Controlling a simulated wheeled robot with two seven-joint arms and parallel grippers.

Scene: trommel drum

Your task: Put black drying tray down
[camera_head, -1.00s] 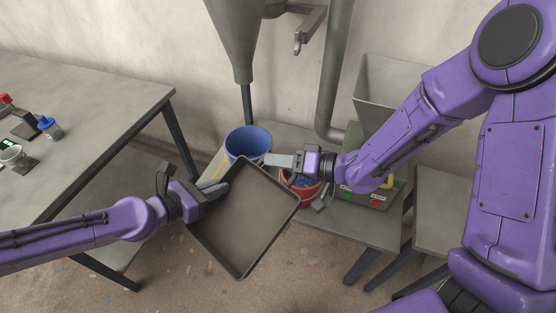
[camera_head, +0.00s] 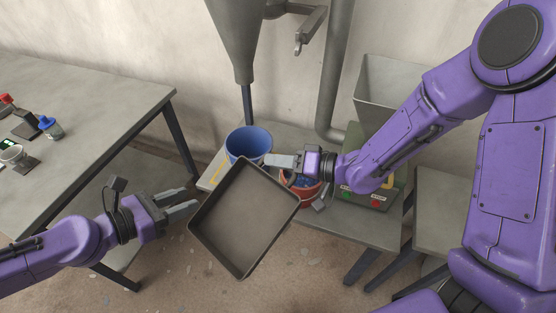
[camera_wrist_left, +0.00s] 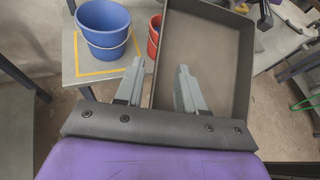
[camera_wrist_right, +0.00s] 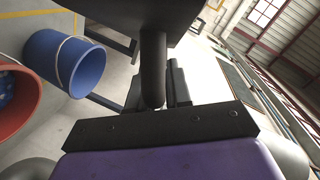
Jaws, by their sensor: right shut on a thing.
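The black drying tray (camera_head: 243,218) is held in the air in front of the low bench in the head view, tilted with its open inside facing me.
A blue bucket (camera_head: 248,143) and a red bucket (camera_head: 303,188) stand on the low bench (camera_head: 350,228), behind the tray. A grey table (camera_head: 90,110) with small bottles and dark items at its far left stands on the left. Much of its top is bare. A funnel (camera_head: 236,40) hangs above.

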